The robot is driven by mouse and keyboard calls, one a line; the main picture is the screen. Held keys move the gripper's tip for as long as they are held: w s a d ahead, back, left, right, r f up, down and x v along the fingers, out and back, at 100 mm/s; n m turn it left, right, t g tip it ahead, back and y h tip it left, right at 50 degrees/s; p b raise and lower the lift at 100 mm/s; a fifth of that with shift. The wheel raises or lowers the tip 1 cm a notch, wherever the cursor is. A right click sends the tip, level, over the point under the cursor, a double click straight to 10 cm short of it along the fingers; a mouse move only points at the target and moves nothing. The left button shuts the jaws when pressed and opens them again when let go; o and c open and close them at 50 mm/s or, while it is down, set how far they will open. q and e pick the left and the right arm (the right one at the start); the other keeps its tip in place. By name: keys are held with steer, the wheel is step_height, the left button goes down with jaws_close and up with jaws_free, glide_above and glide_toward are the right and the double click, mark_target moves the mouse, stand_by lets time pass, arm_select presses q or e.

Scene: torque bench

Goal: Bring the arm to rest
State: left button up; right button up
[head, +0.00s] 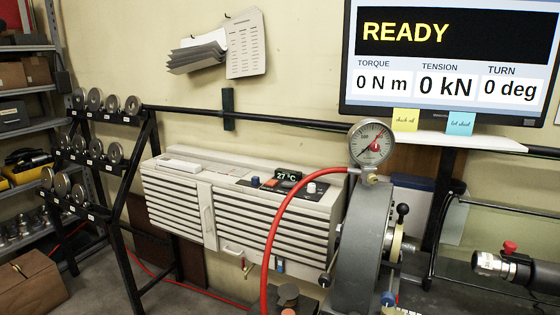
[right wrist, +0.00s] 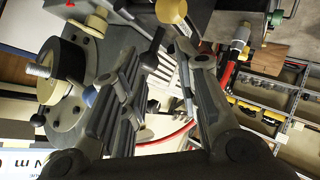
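My right gripper (right wrist: 165,55) shows in the right wrist view, its two dark fingers reaching up from the lower edge with a gap between them. I see nothing clamped in that gap. A dark lever-like part and a yellow-capped part (right wrist: 171,10) appear beyond the fingertips; I cannot tell whether anything touches them. Neither of my grippers can be made out in the head view. There, the grey test machine (head: 367,240) stands right of centre, with a round gauge (head: 371,143) on top and a black-knobbed lever (head: 402,210).
A monitor (head: 450,60) reads READY, 0 N m, 0 kN and 0 deg. A red hose (head: 276,222) arcs from the machine in front of a louvred cabinet (head: 240,215). A weight rack (head: 108,160) and cardboard box (head: 30,285) stand left. Silver-ended equipment (head: 490,263) lies right.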

steer(key=s+f+m+g+h, duration=0.1)
steer(key=s+f+m+g, duration=0.3)
steer(key=s+f, duration=0.5)
steer(key=s+f+m+g+h, duration=0.2)
steer(key=s+f+m+g, duration=0.3)
steer(key=s, duration=0.6)
step_height(320, 180, down, 32)
steer(key=b, duration=0.5)
steer(key=s+d+f+b, duration=0.1)
steer(key=s+f+b, duration=0.1)
steer(key=s+f, duration=0.6)
steer(key=s+d+f+g+b, duration=0.1)
steer(key=s+d+f+b, duration=0.1)
steer(key=s+f, duration=0.7)
step_height(320, 180, down, 4)
steer(key=shift+s+d+f+n+b, duration=0.25)
steer(key=shift+n+b, duration=0.15)
steer(key=shift+b, duration=0.1)
steer(key=shift+r, duration=0.1)
